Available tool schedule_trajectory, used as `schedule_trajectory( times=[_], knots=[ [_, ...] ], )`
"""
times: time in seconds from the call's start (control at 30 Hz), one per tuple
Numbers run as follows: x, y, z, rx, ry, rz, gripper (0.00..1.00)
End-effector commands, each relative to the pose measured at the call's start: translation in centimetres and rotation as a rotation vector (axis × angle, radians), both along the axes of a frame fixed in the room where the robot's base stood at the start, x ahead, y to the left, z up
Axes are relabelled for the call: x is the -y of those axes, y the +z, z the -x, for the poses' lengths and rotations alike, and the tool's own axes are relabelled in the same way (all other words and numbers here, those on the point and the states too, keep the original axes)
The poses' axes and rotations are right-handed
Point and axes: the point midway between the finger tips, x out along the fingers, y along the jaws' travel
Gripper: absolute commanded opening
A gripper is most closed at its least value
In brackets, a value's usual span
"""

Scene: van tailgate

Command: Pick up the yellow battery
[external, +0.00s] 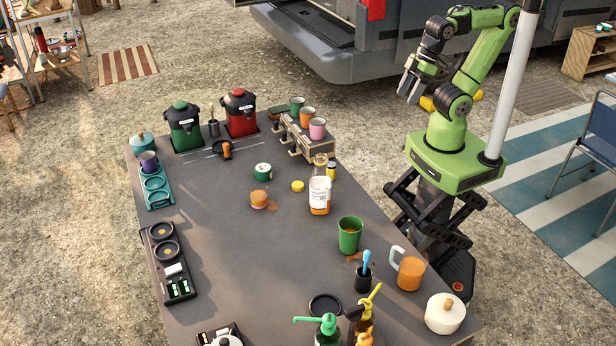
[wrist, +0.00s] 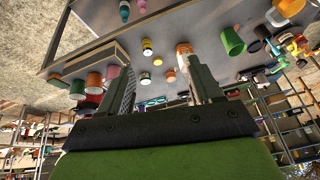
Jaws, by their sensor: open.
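A small upright cylinder, yellow with a dark part (external: 331,170), stands on the table just behind the clear bottle. It looks most like the yellow battery, but it is too small to be sure. In the wrist view it seems to be the small yellow cylinder (wrist: 147,47), left of the bottle. My gripper (external: 407,88) is raised beyond the table's right edge, well apart from the cylinder. In the wrist view my gripper (wrist: 162,64) has its two fingers apart with nothing held between them.
The clear bottle (external: 320,190) stands close in front of the cylinder. A flat yellow lid (external: 298,186) and a green tin (external: 263,170) are to its left. A block with cups (external: 312,142) is behind. A green cup (external: 349,235) stands nearer. The table's middle left is clear.

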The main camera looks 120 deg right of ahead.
Motion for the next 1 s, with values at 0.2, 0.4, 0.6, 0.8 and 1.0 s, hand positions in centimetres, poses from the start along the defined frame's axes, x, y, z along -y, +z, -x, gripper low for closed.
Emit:
schedule_trajectory(
  times=[0.2,0.4,0.6,0.8,1.0],
  knots=[
    [2.8,0.0,-9.6,-0.214,-0.482,-0.230,0.64],
    [8.6,-4.9,-16.9,-0.423,-0.970,-0.466,0.64],
    [13.5,-10.0,-19.8,-0.571,-1.311,-0.630,0.64],
    [13.4,-12.9,-20.1,-0.601,-1.371,-0.655,0.64],
    [11.4,-17.8,-20.2,-0.602,-1.369,-0.654,0.64]
  ],
)
